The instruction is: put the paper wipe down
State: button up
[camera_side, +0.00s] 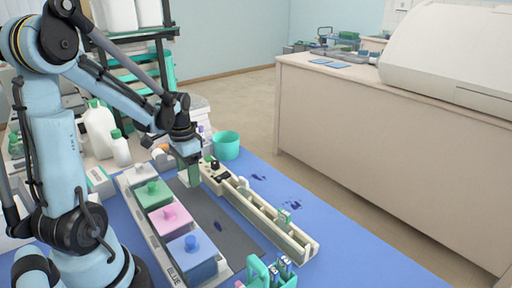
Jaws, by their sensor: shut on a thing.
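My gripper (188,174) points down beside the far end of the row of staining jars, left of the long cream rack. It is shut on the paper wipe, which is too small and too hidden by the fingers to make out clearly. A greenish patch shows at the fingertips. I cannot tell whether the wipe touches the surface below. The grey mat (207,222) lies between the jar tray and the rack.
A tray holds green (153,194), pink (170,220) and blue (192,257) lidded jars. The cream rack (262,214) lies to the right. A teal cup (226,146) stands behind. A teal slide holder (262,272) is in front. The blue bench cover (345,245) has dark stains and free room at right.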

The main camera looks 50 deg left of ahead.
aim_at(190, 192)
jog(key=shift+a+f, duration=0.35)
jog(key=shift+a, duration=0.05)
jog(key=shift+f, duration=1.9)
jog(key=o, duration=1.1)
jog(key=shift+f, duration=0.1)
notch_tip(190, 192, up, 12)
jog(key=shift+d+r, duration=0.1)
jog(key=shift+d, duration=0.05)
jog(key=w+d+r+t, duration=0.1)
jog(key=d+t, duration=0.6)
jog(key=d, duration=1.2)
jog(key=shift+w+d+r, duration=0.2)
jog(key=shift+w+d, duration=0.1)
jog(key=shift+w, duration=0.2)
